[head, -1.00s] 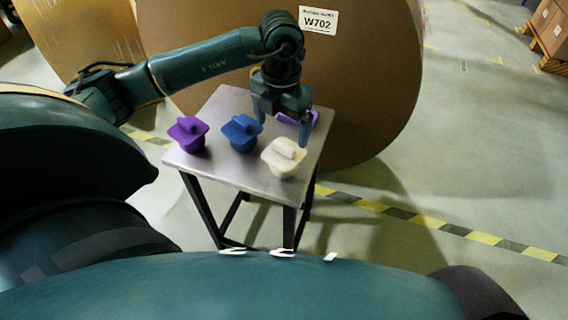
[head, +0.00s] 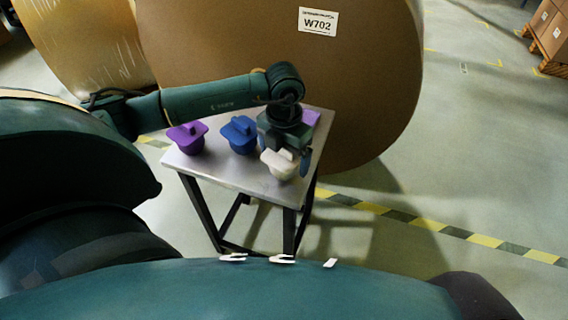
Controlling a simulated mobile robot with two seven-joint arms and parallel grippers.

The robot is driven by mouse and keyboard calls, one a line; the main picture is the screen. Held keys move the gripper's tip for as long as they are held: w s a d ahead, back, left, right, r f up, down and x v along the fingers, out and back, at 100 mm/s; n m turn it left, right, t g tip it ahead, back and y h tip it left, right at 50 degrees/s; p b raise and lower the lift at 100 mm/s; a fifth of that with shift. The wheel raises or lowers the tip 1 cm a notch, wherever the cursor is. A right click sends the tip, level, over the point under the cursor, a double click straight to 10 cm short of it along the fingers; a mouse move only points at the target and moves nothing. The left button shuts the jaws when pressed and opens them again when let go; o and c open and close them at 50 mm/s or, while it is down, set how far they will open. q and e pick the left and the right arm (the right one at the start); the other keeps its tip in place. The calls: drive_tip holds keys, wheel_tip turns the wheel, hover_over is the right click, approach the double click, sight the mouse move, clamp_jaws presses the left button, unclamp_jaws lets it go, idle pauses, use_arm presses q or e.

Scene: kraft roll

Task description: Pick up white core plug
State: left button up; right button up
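The white core plug (head: 281,168) stands on the small metal-topped table (head: 232,177), near its front right corner. My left gripper (head: 284,158) is right over the plug, pointing down, its fingers on either side of the plug's raised grip. The fingers look apart; whether they touch the plug cannot be told from here. The gripper hides the plug's upper back part. My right gripper is not in view.
A blue plug (head: 240,136) and a purple plug (head: 187,138) stand to the left on the same table. Another purple plug (head: 310,117) is partly hidden behind my gripper. A large kraft roll (head: 385,90) stands close behind the table.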

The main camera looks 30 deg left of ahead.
use_arm(q)
drive_tip(key=c, duration=0.8)
drive_tip(key=shift+r, duration=0.1)
